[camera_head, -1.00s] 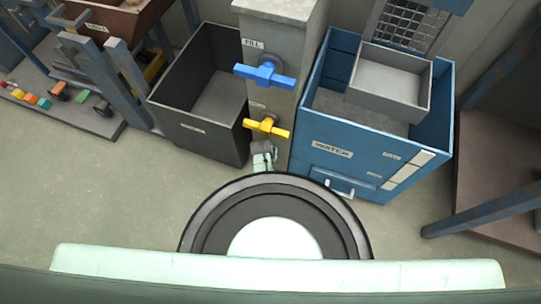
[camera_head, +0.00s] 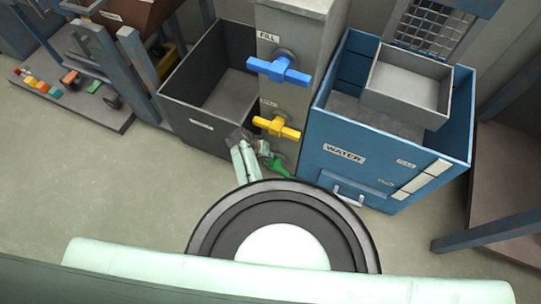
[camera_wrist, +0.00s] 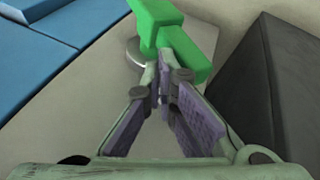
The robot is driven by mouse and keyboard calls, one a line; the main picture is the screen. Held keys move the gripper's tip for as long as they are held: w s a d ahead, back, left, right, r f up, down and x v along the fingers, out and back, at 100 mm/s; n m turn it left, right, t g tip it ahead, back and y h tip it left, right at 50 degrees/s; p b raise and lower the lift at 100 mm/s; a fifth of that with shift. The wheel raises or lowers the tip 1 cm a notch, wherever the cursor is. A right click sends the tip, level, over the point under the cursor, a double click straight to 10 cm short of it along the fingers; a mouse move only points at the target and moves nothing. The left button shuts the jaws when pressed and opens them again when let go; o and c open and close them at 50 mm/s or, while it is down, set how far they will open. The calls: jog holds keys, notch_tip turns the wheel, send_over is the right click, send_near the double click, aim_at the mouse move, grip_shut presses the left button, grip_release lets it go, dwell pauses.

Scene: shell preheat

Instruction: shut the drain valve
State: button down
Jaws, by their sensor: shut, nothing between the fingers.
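A green valve handle (camera_head: 277,167) sits low on the grey post (camera_head: 291,60), under the yellow handle (camera_head: 276,126) and the blue handle (camera_head: 279,70). The label by the blue handle reads FILL; I can read none beside the green one. In the wrist view the green handle (camera_wrist: 172,38) is a thick bar slanting from upper left to lower right, with a pale round disc behind it. My gripper (camera_wrist: 163,80) is shut and empty, its fingertips at the near side of the green bar. I cannot tell whether they touch it.
A blue bin (camera_head: 342,177) marked WATER stands close right of the post, a dark open bin (camera_head: 196,133) close left. A grey tray (camera_head: 402,88) rests on the blue bin. The floor (camera_head: 110,195) at the left front is clear.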

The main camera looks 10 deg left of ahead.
jog(key=shift+w+a+f+b, duration=0.15)
jog(key=shift+a+f+b, duration=0.2)
jog(key=shift+a+b, duration=0.25)
jog(key=shift+w+a+f+b, duration=0.15)
jog(key=shift+a+f+b, duration=0.2)
jog(key=shift+a+b, duration=0.15)
